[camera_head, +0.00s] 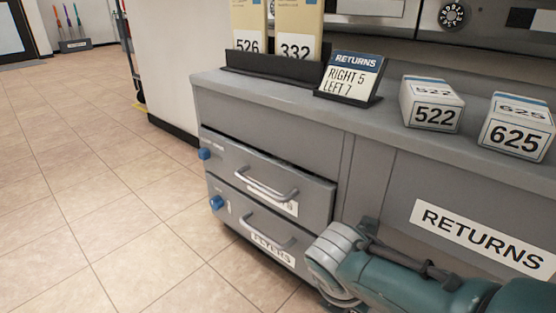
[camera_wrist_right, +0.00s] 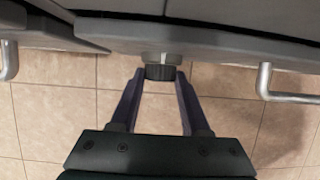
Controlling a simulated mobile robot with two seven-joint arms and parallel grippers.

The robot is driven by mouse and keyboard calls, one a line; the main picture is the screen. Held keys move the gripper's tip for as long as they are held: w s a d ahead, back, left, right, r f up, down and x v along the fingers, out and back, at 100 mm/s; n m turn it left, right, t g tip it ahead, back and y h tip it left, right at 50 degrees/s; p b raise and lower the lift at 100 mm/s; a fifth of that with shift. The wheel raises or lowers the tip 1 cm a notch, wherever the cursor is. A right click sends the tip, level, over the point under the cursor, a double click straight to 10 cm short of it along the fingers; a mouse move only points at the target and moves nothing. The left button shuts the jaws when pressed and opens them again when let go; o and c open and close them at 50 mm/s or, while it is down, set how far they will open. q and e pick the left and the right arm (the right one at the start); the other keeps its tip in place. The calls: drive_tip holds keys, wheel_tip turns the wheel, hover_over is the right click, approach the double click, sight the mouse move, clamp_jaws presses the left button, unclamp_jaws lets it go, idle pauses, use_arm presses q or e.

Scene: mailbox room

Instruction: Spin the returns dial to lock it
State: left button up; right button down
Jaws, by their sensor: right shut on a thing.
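A dark round knob (camera_wrist_right: 160,72) sticks out from a grey front in the right wrist view and sits between the two fingertips of my right gripper (camera_wrist_right: 160,78). The gripper is shut on it; I cannot read any marks on the knob. In the head view my right arm reaches in from the lower right and hides the knob and the fingers. A RETURNS label (camera_head: 483,238) is on the grey counter front above my arm. A card (camera_head: 350,78) on the counter reads RETURNS, RIGHT 5, LEFT 7. My left gripper is not in view.
Two drawers stand partly out, the upper (camera_head: 265,185) and lower (camera_head: 260,230), with metal handles and blue knobs, left of my right wrist. Boxes 522 (camera_head: 433,115) and 625 (camera_head: 515,135) stand on the counter. A black numbered dial (camera_head: 452,14) is higher up. The tiled floor at left is clear.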

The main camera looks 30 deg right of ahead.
use_arm(q)
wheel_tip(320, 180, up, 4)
drive_tip(key=p, duration=0.2)
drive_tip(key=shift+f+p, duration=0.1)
drive_tip(key=shift+p, duration=0.2)
use_arm(e)
drive_tip(key=t, duration=0.1)
drive_tip(key=t+y, duration=0.1)
drive_tip(key=m+t, duration=0.1)
drive_tip(key=t, duration=0.1)
drive_tip(key=shift+s+d+y, duration=0.15)
drive_tip(key=shift+s+y, duration=0.15)
drive_tip(key=shift+f, duration=0.1)
drive_tip(key=shift+c, duration=1.9)
unclamp_jaws()
